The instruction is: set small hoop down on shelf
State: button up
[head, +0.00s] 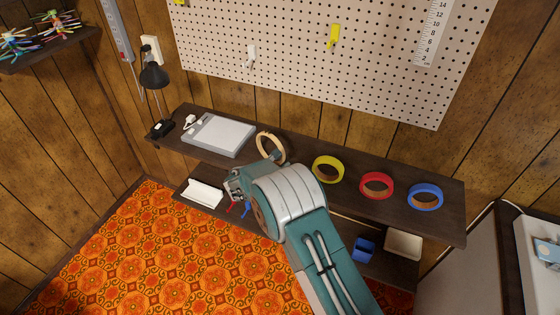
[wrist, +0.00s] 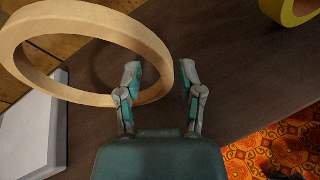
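The small hoop (head: 270,147), a pale wooden ring, is at my gripper over the dark upper shelf (head: 320,152). In the wrist view the hoop (wrist: 95,12) looks tilted, and its right end lies between my fingertips. My gripper (wrist: 160,80) has its fingers well apart, with a clear gap; the left finger shows inside the ring and the right finger is close beside the rim. I cannot tell whether the rim touches a finger or rests on the shelf. In the head view my arm hides most of the gripper.
A white-topped grey pad (head: 218,136) lies left of the hoop, with a black lamp (head: 153,78) beyond. A pegboard (head: 330,60) is behind; a lower shelf holds a blue box (head: 363,250).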

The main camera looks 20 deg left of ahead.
jog(key=shift+d+r, duration=0.1)
jog(key=shift+d, duration=0.1)
jog(key=shift+s+r, duration=0.1)
jog(key=shift+s, duration=0.15)
jog(key=v, duration=1.1)
jog(key=shift+s+a, duration=0.2)
jog(key=shift+a, duration=0.1)
jog(key=s+d+r+m+g+h, duration=0.1)
jog(key=d+r+m+g, duration=0.2)
jog(key=d+r+m, duration=0.5)
jog(key=s+d+r+m+g, duration=0.1)
jog(key=d+r+g, duration=0.25)
jog(key=d, duration=0.75)
jog(key=d+r+m+g+h, duration=0.1)
jog(key=d+r+m+g, duration=0.1)
jog(key=d+r+m, duration=0.6)
jog(key=s+d+r+m+y, duration=0.2)
jog(key=s+d+m, duration=0.3)
jog(key=s, duration=0.6)
jog(key=s+d+r+m+y, duration=0.1)
jog(key=s+d+m+y, duration=0.3)
jog(key=s+d, duration=0.6)
jog(key=shift+s+r+m+y, duration=0.35)
jog(key=shift+s+m, duration=0.4)
jog(key=shift+m, duration=0.35)
